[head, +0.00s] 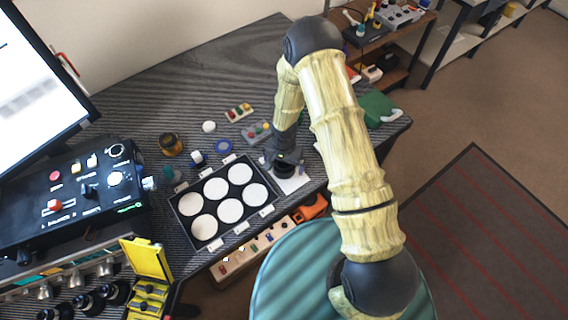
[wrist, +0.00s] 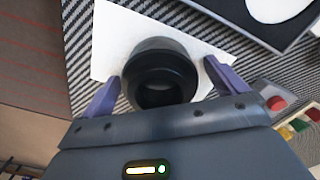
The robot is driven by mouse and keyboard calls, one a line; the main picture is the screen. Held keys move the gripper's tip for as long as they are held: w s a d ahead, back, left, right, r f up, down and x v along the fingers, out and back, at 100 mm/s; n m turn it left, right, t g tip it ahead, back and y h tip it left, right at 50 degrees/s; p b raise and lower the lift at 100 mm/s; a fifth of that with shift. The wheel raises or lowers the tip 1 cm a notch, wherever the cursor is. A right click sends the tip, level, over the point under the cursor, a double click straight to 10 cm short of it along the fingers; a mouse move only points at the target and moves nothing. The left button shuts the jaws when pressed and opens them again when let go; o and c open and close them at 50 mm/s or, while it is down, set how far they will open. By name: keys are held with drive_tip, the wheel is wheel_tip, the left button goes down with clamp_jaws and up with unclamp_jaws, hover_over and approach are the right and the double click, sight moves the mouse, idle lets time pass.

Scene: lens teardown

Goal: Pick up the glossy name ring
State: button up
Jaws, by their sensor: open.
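A black, glossy round lens part (wrist: 160,75) with a dark hollow centre stands on a white sheet (wrist: 112,40) in the wrist view. I cannot tell whether the name ring is a separate piece on it; no lettering shows. My gripper (wrist: 162,72) is open, with one purple finger on each side of the black part, and gaps show between them. In the head view the black part (head: 285,171) is partly hidden under my gripper (head: 287,160), on the white sheet (head: 292,184) near the table's front edge.
A black tray (head: 210,207) with several white round pads lies just left of the sheet. The table's back is clear.

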drive_tip(key=c, duration=1.1)
drive_tip(key=shift+r, duration=0.1)
wheel_tip(320, 180, up, 10)
drive_tip(key=shift+f+b, duration=0.1)
drive_tip(key=shift+b, duration=0.5)
drive_tip(key=d+f+n, duration=0.1)
drive_tip(key=d+f, duration=0.1)
drive_tip(key=d, duration=0.2)
drive_tip(key=w+d+f+n, duration=0.1)
drive_tip(key=d+f, duration=0.1)
drive_tip(key=d, duration=0.3)
drive_tip(key=w+d+f+n, duration=0.1)
drive_tip(key=d+f+n, duration=0.1)
drive_tip(key=d, duration=0.2)
drive_tip(key=shift+d+f, duration=0.15)
drive_tip(key=shift+f, duration=0.15)
drive_tip(key=shift+d, duration=0.1)
